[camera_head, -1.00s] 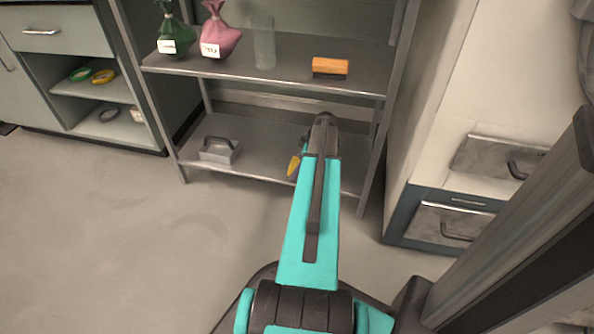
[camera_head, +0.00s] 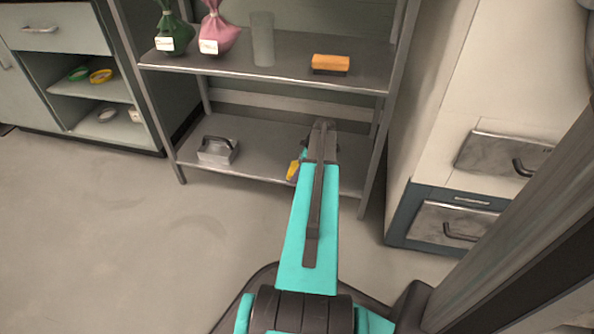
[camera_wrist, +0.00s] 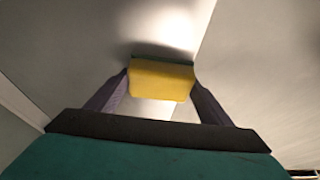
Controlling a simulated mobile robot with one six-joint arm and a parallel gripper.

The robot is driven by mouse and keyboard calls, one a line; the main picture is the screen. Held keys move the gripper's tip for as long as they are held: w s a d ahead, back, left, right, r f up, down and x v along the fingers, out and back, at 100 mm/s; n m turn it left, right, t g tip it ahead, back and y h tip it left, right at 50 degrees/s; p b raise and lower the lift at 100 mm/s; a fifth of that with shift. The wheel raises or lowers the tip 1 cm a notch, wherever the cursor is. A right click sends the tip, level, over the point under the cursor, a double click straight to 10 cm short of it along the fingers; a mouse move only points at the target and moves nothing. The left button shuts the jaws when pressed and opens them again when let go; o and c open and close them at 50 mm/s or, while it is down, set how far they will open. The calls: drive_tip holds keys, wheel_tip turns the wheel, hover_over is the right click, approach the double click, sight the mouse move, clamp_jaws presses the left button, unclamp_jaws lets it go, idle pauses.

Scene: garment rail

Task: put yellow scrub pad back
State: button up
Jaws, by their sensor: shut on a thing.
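The yellow scrub pad (camera_wrist: 162,81) is a small yellow block with a dark green layer along its far edge. In the wrist view it sits between the two fingers of my gripper (camera_wrist: 160,84), which is shut on it. In the head view a yellow bit of the pad (camera_head: 293,171) shows left of my arm, in front of the rack's lower shelf (camera_head: 262,148). My arm hides most of the gripper there. In the wrist view a dark shadow lies just beyond the pad on a pale surface; I cannot tell whether they touch.
The upper shelf (camera_head: 285,72) holds an orange-topped brush (camera_head: 330,64), a clear glass (camera_head: 262,40), a pink bag (camera_head: 217,32) and a green bag (camera_head: 172,32). A grey handled block (camera_head: 217,151) is on the lower shelf's left. Rack posts stand on both sides.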

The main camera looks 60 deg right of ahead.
drive_tip(key=o, duration=0.9)
drive_tip(key=shift+f, duration=0.1)
drive_tip(key=p+v, duration=0.5)
drive_tip(key=v, duration=0.7)
drive_tip(key=shift+w+a+p, duration=0.1)
drive_tip(key=shift+p, duration=0.2)
